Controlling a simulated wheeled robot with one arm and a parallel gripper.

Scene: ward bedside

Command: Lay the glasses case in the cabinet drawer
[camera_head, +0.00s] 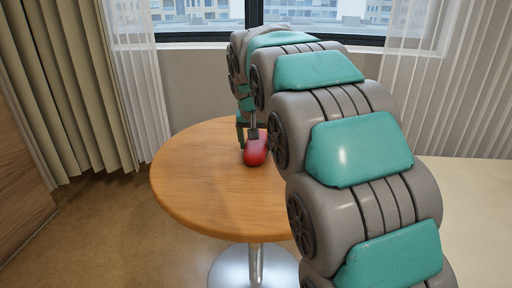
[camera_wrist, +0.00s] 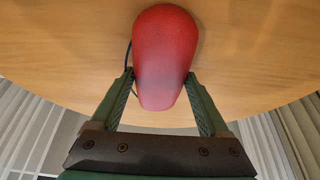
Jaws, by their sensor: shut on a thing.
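The red, rounded, elongated glasses case (camera_head: 256,151) is at the round wooden table (camera_head: 190,190) in the head view. In the wrist view the case (camera_wrist: 165,45) points away from my gripper, its narrower end between the fingers. My gripper (camera_wrist: 160,78) is shut on that end, with one finger along each side. In the head view my gripper (camera_head: 247,136) is partly hidden behind my arm. I cannot tell whether the case touches the tabletop or hangs just above it. No cabinet drawer can be made out in either view.
The table stands on a round metal base (camera_head: 240,270). A wooden panel (camera_head: 22,150) rises at the left edge. Curtains (camera_head: 75,80) and a window (camera_head: 300,15) are behind. A pale flat surface (camera_head: 470,200) lies at the right. The floor left of the table is clear.

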